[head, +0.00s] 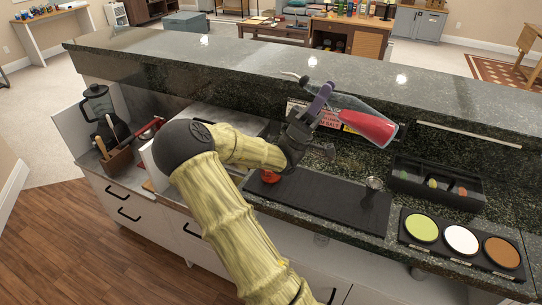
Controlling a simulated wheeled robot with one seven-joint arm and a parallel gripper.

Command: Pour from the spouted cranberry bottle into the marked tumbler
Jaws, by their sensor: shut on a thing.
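My gripper (318,106) is shut on a clear bottle (350,103) with red liquid in its lower part. It holds the bottle above the dark counter, tilted, with the base to the lower right and the thin spout to the upper left. The liquid lies at the base end, and no stream shows. A small glass-like vessel (374,183) stands on the black mat's right part. Another small clear shape (330,151) shows behind the mat, below the bottle. I cannot tell which is the marked tumbler; no mark is readable.
The black mat (335,206) is mostly bare. A red object (270,176) lies at its left end. A black caddy (437,183) and a tray with green, white and brown discs (460,243) are at right. A raised ledge (255,60) runs behind. A blender (97,103) stands left.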

